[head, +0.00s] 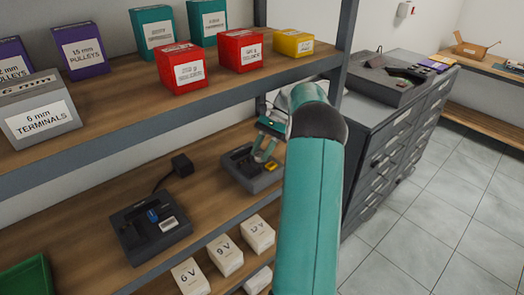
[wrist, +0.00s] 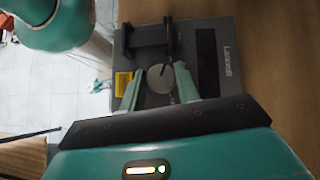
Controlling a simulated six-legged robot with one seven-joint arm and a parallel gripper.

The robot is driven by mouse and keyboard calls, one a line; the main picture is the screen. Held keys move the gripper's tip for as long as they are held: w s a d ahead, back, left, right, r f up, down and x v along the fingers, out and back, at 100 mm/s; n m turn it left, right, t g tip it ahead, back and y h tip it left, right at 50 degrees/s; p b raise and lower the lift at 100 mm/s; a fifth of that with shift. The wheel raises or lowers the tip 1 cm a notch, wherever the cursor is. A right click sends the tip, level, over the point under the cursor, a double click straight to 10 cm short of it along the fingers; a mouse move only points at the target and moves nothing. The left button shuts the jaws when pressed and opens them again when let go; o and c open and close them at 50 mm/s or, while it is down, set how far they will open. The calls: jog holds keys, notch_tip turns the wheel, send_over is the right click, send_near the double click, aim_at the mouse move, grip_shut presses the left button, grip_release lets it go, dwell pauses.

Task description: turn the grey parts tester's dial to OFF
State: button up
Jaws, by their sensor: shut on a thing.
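The grey parts tester (head: 238,160) sits on the middle shelf board, partly hidden behind my arm in the head view. In the wrist view the tester (wrist: 228,88) fills the upper middle, with a dark strip, pale lettering and a yellow label (wrist: 123,84). Its round pale grey dial (wrist: 160,79) has a dark pointer line, toward the top of the picture and slightly right. I cannot read any OFF mark. My gripper (wrist: 159,88) has one teal finger on each side of the dial, shut on it. In the head view my gripper (head: 265,150) is over the tester.
A dark charger-like device (head: 150,228) with a blue piece stands left on the same board. White voltage boxes (head: 225,255) stand below. The upper shelf (head: 120,118) with several coloured boxes is close above. A grey drawer cabinet (head: 385,135) stands right; the tiled floor beyond is clear.

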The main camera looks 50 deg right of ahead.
jog(key=shift+a+n+g, duration=0.1)
jog(key=shift+n+g, duration=0.2)
jog(key=shift+n, duration=0.1)
